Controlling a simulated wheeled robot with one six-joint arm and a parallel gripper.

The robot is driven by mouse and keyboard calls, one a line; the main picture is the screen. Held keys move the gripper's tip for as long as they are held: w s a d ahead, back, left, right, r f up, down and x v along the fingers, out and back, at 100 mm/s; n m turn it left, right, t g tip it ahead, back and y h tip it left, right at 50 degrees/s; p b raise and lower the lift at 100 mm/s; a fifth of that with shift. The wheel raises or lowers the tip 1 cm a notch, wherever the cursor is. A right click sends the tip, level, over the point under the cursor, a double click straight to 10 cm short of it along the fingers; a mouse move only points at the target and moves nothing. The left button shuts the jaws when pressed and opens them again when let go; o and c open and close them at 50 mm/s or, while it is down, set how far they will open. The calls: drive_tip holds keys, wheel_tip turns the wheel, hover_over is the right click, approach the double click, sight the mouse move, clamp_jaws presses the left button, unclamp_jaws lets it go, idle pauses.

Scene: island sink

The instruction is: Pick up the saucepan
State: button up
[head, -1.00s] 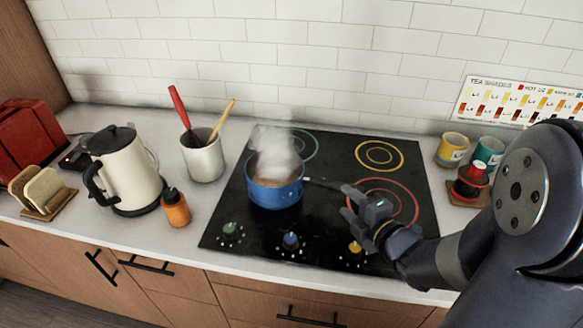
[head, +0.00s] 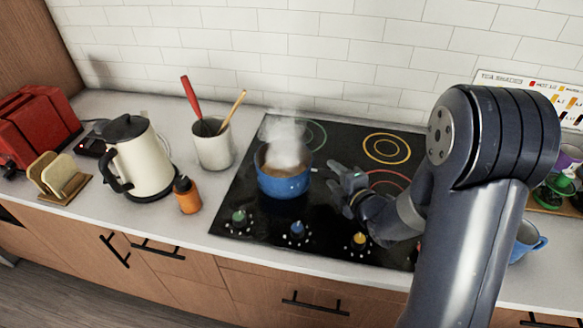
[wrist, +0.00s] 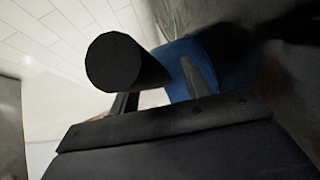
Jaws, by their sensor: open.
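The blue saucepan (head: 284,183) sits upright on the black cooktop, with pale steam rising from it. My gripper (head: 338,178) is open, just right of the saucepan, on the side where its handle juts out. A short bit of handle shows between pan and gripper; the rest is hidden by the gripper. In the wrist view the pan's blue side (wrist: 185,55) shows beyond a dark, round-ended bar (wrist: 115,62), which looks like the handle close to the jaws. I cannot tell whether the jaws touch it.
A utensil crock (head: 213,148), an orange bottle (head: 187,196) and a cream kettle (head: 145,165) stand left of the cooktop (head: 250,220). A blue mug (head: 527,240) stands at right, partly behind my arm. The tiled wall is behind.

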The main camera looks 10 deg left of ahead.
drive_tip(key=shift+w+a+f, duration=0.15)
drive_tip(key=shift+w+a, duration=0.1)
drive_tip(key=shift+w, duration=0.15)
drive_tip(key=shift+c, duration=0.3)
clamp_jaws()
